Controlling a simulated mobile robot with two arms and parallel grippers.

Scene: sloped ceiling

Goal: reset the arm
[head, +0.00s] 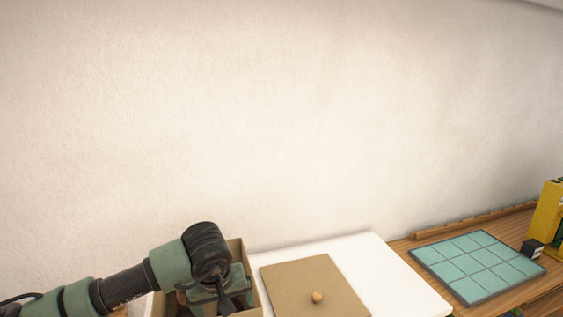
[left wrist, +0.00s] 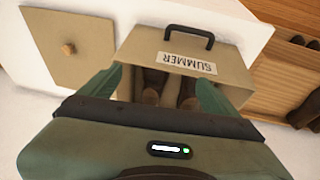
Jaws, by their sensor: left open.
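My left arm comes in from the left in the head view, and its gripper (head: 222,303) points down over a tan box (head: 250,287) at the lower edge. In the left wrist view the left gripper (left wrist: 160,84) has its two green fingers spread apart. The box (left wrist: 192,48) there has a black handle and a label reading SUMMER. Brown shoes (left wrist: 152,92) lie inside it, between and beyond the fingers. I cannot tell whether the fingers touch the box. My right gripper is in neither view.
A tan lid (head: 305,285) with a wooden knob lies on the white surface (head: 372,250) right of the box. Farther right, a green tiled board (head: 475,262), a small black cube (head: 532,249) and a yellow object (head: 547,222) stand on wood. A wall rises behind.

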